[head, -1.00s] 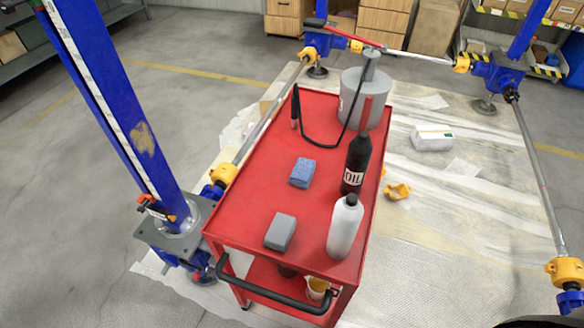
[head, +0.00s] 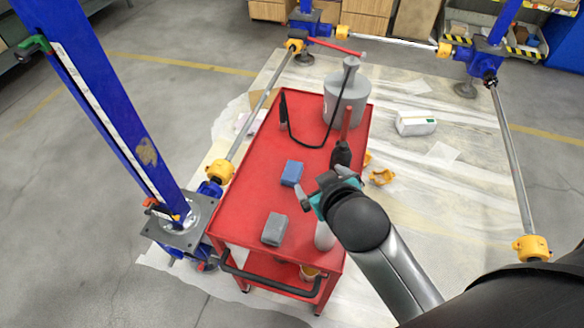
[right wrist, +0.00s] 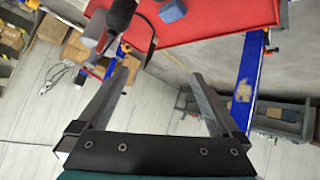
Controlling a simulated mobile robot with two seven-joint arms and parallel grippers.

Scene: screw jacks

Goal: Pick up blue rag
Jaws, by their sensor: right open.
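The blue rag (head: 292,173), a small folded block, lies on the top of the red cart (head: 245,205). It also shows at the top edge of the right wrist view (right wrist: 171,11). My right gripper (head: 320,188) is over the cart's right side, to the right of the rag and apart from it. In the right wrist view its two fingers (right wrist: 160,76) are spread wide with nothing between them. My left gripper is not in view.
A grey block (head: 275,229) lies nearer on the cart. A dark bottle (head: 341,153) stands just behind my right gripper; a pale bottle (head: 323,236) is mostly hidden by my arm. A blue column (head: 115,110) stands left.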

